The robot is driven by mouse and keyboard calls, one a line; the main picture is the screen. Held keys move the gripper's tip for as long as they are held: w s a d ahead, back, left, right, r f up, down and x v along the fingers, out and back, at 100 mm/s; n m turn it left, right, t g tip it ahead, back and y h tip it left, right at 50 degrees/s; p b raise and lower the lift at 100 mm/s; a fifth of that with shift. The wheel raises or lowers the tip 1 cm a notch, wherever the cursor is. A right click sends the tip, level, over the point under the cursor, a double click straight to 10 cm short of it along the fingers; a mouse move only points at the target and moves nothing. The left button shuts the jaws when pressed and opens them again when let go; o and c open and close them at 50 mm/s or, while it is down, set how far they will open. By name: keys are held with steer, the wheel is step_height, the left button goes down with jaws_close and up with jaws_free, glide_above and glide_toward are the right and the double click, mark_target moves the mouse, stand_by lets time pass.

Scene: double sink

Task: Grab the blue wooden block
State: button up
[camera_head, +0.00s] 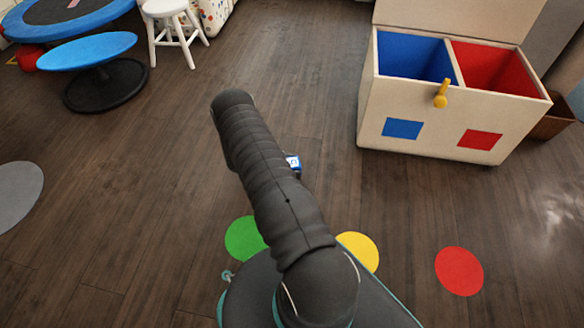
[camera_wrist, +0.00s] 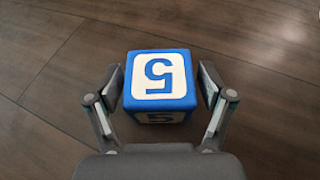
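The blue wooden block (camera_wrist: 160,82) is a cube with white faces, blue edges and a blue numeral 5. It rests on the wooden floor in the wrist view. My gripper (camera_wrist: 161,85) is around it, one finger on each side, with a narrow dark gap showing at each side, so it looks open. In the head view, only a small part of the block (camera_head: 293,162) shows beside my dark arm, which hides the rest of it and my gripper.
A cream toy bin (camera_head: 440,127) with a blue and a red compartment stands at the upper right. Flat coloured discs, including a red one (camera_head: 459,271), lie on otherwise clear floor.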

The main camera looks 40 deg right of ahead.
steer(key=c, duration=0.8)
